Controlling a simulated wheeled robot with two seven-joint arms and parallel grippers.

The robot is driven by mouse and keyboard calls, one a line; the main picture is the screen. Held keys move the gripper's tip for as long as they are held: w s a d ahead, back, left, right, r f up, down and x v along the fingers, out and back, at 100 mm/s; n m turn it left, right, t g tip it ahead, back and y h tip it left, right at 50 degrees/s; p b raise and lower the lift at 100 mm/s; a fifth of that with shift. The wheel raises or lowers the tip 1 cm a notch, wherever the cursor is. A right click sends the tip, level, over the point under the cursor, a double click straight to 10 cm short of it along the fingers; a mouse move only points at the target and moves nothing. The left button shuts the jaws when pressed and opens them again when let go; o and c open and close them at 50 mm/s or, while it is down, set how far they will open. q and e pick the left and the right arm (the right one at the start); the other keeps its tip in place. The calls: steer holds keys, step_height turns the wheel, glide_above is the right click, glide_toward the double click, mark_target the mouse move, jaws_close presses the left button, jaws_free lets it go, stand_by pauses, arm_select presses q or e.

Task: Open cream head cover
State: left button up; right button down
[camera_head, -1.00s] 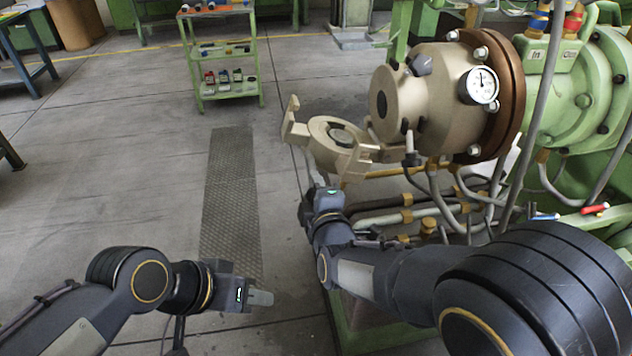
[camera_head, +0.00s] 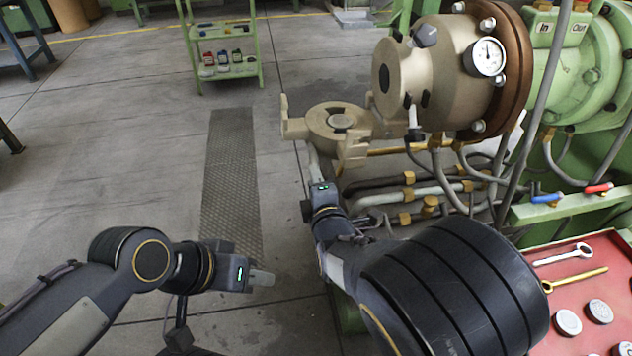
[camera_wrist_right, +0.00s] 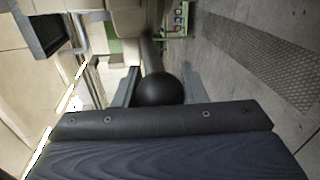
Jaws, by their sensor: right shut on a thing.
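The cream head cover (camera_head: 338,121) is swung out to the left of the cream extruder head (camera_head: 428,72), whose front face shows. The cover looks joined to the head at its right side. My right gripper (camera_head: 316,165) is below the cover's left part; the arm hides much of the grip. In the right wrist view its fingers stand on both sides of a black ball knob (camera_wrist_right: 160,89), and it is shut on this knob. My left gripper (camera_head: 262,278) hangs over the floor at lower left, away from the cover. Its finger gap is not clear.
A red tray (camera_head: 572,340) with wrenches and round discs is at lower right. Pipes and hoses (camera_head: 430,190) run below the head. A pressure gauge (camera_head: 486,56) is on the head. A green cart (camera_head: 226,50) stands behind.

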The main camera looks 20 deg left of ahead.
steer(key=shift+w+r, duration=0.1)
steer(key=shift+r, duration=0.1)
steer(key=c, duration=0.9)
jaws_free()
steer(key=shift+f, duration=0.1)
steer(key=shift+s+d, duration=0.15)
steer(key=shift+s, duration=0.2)
steer(key=v, duration=0.7)
